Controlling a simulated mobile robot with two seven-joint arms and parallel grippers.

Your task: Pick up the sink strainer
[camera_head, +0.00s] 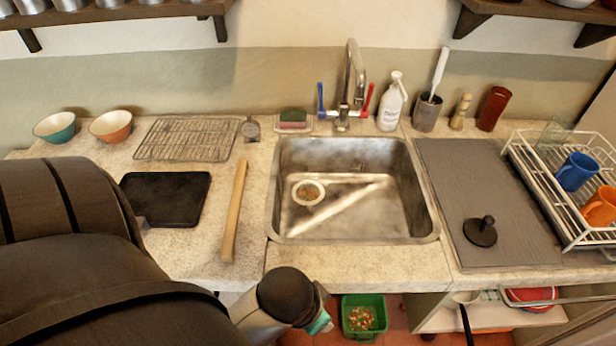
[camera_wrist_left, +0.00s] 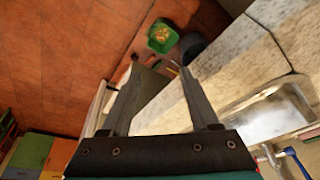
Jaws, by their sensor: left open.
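The sink strainer (camera_head: 308,193) appears as a pale round ring with brownish bits in its middle, at the left of the metal sink (camera_head: 405,232) floor. It cannot be made out in the left wrist view, where only part of the sink (camera_wrist_left: 268,118) shows at the right. My left gripper (camera_wrist_left: 160,70) is open and empty, its two fingers apart. In the head view my left arm ends in front of the counter, below the sink, away from the strainer; its fingers are hidden there. My right gripper is not in view.
A tap (camera_head: 352,85) stands behind the sink. A black knobbed disc (camera_head: 480,232) lies on the grey drainboard (camera_head: 440,180). A wooden rolling pin (camera_head: 234,210) and black board (camera_head: 165,200) lie left. A green bin (camera_head: 364,335) with scraps is on the floor.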

